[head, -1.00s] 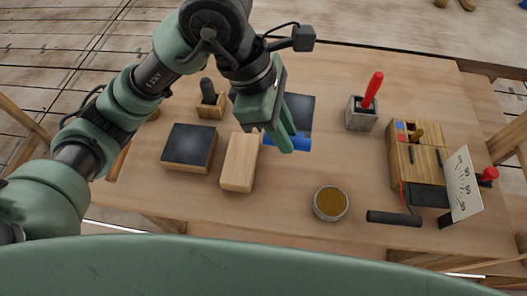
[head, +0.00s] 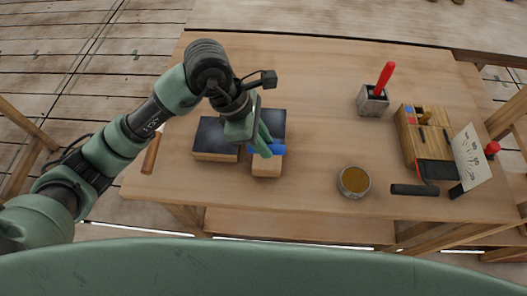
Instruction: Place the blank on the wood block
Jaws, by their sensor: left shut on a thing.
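The blank is a short blue cylinder (head: 278,149). My left gripper (head: 266,150) is shut on it, fingers pointing down and partly hiding it. The blank shows over the far end of the pale wood block (head: 267,168). I cannot tell whether it touches the block's top or hangs just above it. The near end of the wood block is bare, and its far end is hidden by my gripper and the blank. My right gripper is not in view.
Dark-topped blocks stand left (head: 216,138) and behind (head: 273,121) the wood block. A brown tin (head: 354,181) stands to the right. Farther right are a grey holder with a red handle (head: 373,100), a wooden tool box (head: 424,136) and a white dial card (head: 470,157). The table's middle is clear.

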